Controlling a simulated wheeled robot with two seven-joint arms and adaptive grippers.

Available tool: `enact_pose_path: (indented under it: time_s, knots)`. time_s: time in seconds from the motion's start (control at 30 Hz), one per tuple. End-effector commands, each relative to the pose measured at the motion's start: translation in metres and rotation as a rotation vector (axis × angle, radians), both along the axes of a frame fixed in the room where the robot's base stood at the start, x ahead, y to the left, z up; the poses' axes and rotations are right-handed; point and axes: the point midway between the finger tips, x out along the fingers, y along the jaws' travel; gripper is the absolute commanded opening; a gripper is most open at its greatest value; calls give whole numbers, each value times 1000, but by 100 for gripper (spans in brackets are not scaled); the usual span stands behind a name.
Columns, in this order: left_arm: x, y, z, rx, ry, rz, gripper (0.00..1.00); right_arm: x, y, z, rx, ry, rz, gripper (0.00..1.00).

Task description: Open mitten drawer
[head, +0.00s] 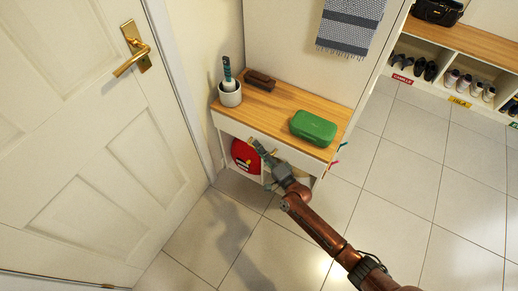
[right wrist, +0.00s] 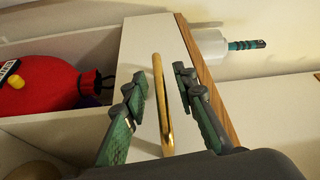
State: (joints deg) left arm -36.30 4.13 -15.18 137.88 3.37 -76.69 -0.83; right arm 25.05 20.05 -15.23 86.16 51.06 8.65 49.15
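The mitten drawer (head: 298,158) is the white front just under the wooden top of a small cabinet. It looks shut, with its face close to the top's edge. In the right wrist view the drawer front (right wrist: 140,45) carries a long gold bar handle (right wrist: 162,105). My right gripper (head: 256,147) is in front of the drawer. In the right wrist view its green-padded fingers (right wrist: 163,82) are apart, one on each side of the handle, with visible gaps. My left gripper is not in view.
On the cabinet top (head: 280,101) stand a green case (head: 314,128), a brown brush (head: 260,80) and a white cup (head: 230,95). A red bag (head: 245,157) sits in the cubby below the drawer. A white door (head: 90,130) is at left; the tiled floor in front is clear.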

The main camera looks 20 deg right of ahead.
Motion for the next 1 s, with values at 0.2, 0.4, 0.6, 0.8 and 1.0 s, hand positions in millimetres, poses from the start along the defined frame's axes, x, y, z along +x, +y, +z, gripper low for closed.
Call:
enact_pose_path:
  time_s: [0.2,0.4,0.6,0.8,1.0]
  knots:
    - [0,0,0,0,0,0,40,0,0,0,0,0,0,18]
    - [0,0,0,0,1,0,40,-1,0,0,-1,0,0,4]
    - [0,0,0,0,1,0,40,-1,0,0,-1,1,0,0]
    - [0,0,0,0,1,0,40,-1,0,-1,-1,1,0,0]
    - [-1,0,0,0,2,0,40,-1,-1,-1,-1,1,0,0]
